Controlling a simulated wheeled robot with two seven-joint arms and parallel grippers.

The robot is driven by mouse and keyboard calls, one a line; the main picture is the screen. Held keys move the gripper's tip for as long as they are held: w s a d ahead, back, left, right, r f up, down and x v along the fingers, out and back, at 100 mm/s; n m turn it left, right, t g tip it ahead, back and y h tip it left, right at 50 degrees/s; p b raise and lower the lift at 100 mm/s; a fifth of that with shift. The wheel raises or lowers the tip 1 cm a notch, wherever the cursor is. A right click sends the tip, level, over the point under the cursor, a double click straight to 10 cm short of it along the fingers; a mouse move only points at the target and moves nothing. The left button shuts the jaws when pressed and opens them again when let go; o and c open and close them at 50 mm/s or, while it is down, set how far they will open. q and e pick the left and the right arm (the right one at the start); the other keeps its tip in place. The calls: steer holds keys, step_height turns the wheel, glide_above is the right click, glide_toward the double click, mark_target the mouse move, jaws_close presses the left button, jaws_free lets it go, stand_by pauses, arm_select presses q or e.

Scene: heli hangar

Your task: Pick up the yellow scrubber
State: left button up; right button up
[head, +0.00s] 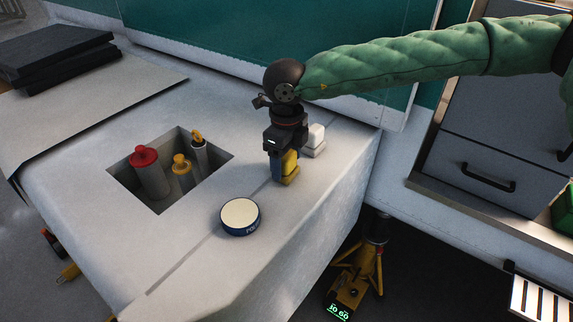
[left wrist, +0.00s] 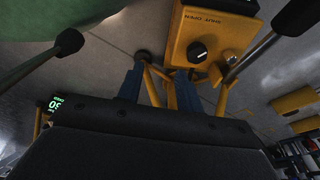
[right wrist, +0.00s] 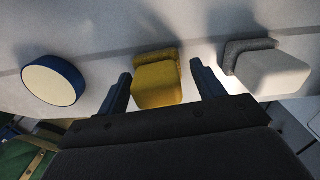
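The yellow scrubber (right wrist: 157,83) is a small yellow block with a darker yellow pad. In the right wrist view it lies between the two blue fingers of my right gripper (right wrist: 160,88), with gaps beside it. In the head view the yellow scrubber (head: 290,166) stands on the white counter, partly hidden by my right gripper (head: 283,168), which points down at it. My right gripper is open around it. My left gripper (left wrist: 160,88) shows in the left wrist view with its blue fingers apart and nothing between them; it is out of the head view.
A white scrubber (head: 315,139) stands close behind the yellow one; it also shows in the right wrist view (right wrist: 268,70). A round blue tin (head: 240,216) is in front. A recess (head: 125,180) holds several bottles. A yellow tripod device (head: 350,284) is below the counter edge.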

mark_target(288, 154)
steer(key=shift+s+r, duration=0.15)
steer(key=shift+s, duration=0.05)
steer(key=c, duration=0.7)
steer(key=shift+c, duration=0.9)
arm_select(q)
steer(key=shift+s, duration=0.25)
arm_select(e)
steer(key=shift+w, duration=0.1)
arm_select(q)
steer(key=shift+w, duration=0.1)
